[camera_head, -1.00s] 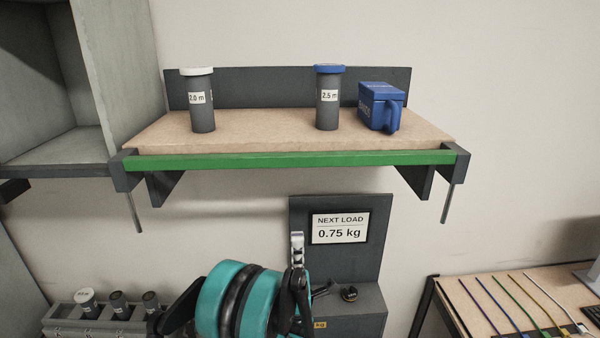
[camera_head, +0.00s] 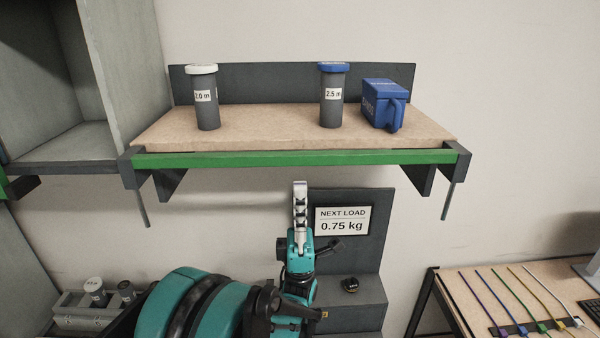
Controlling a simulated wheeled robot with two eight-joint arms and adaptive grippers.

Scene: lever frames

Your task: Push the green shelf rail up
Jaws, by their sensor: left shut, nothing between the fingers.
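The green shelf rail (camera_head: 300,158) runs along the front edge of a wooden shelf (camera_head: 275,133), between two dark end brackets. A thin metal rod hangs below each bracket. My left gripper (camera_head: 300,186) is shut and empty, pointing up below the middle of the rail. In the picture a small gap shows between its fingertips and the rail's lower edge. My right gripper is not in view.
On the shelf stand a white-capped canister (camera_head: 206,98), a blue-capped canister (camera_head: 332,96) and a blue box with a handle (camera_head: 384,104). A sign (camera_head: 342,221) reading 0.75 kg is behind my gripper. A cable table (camera_head: 500,297) is at lower right.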

